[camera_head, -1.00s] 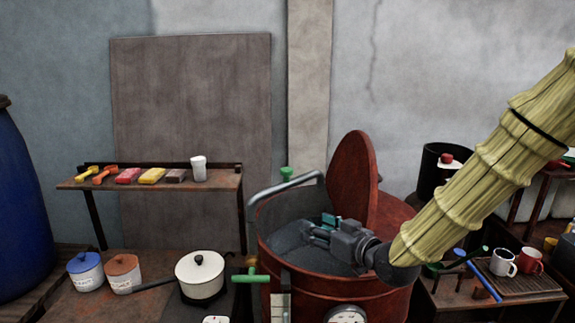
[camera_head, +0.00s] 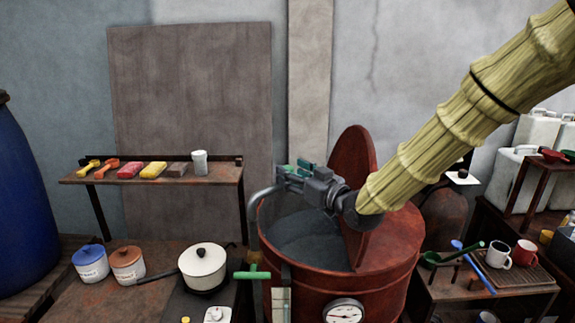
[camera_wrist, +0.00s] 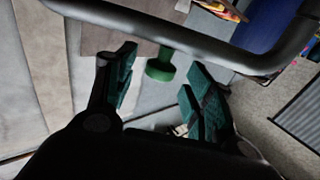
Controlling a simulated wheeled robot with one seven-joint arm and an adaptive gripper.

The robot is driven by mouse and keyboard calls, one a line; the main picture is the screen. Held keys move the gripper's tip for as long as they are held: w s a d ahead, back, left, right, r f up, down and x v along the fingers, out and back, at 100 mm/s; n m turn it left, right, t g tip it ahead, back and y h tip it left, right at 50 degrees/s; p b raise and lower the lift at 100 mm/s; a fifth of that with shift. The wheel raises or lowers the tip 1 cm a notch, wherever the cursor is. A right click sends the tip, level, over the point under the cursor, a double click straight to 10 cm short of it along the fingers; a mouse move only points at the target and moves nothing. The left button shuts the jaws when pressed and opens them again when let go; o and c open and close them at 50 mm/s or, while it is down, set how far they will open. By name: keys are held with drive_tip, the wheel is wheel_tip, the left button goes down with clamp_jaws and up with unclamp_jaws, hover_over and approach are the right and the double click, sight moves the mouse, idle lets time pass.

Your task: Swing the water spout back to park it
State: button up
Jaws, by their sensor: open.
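The water spout (camera_head: 262,197) is a grey bent pipe at the left rim of the red vat (camera_head: 395,255). In the wrist view the spout (camera_wrist: 190,35) crosses the top, and its green knob (camera_wrist: 160,67) shows between my two fingers. My gripper (camera_head: 284,173) is open, with teal pads, above the vat's left rim by the spout's upper end. In the head view the gripper largely hides that end and the knob. In the wrist view my gripper (camera_wrist: 160,85) has a finger on each side of the knob; I cannot tell whether either touches it.
A shelf (camera_head: 215,174) with sponges and a cup is to the left, above a white pot (camera_head: 203,268).

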drive_tip(key=shift+p+x, duration=0.45)
drive_tip(key=shift+x, duration=0.95)
clamp_jaws()
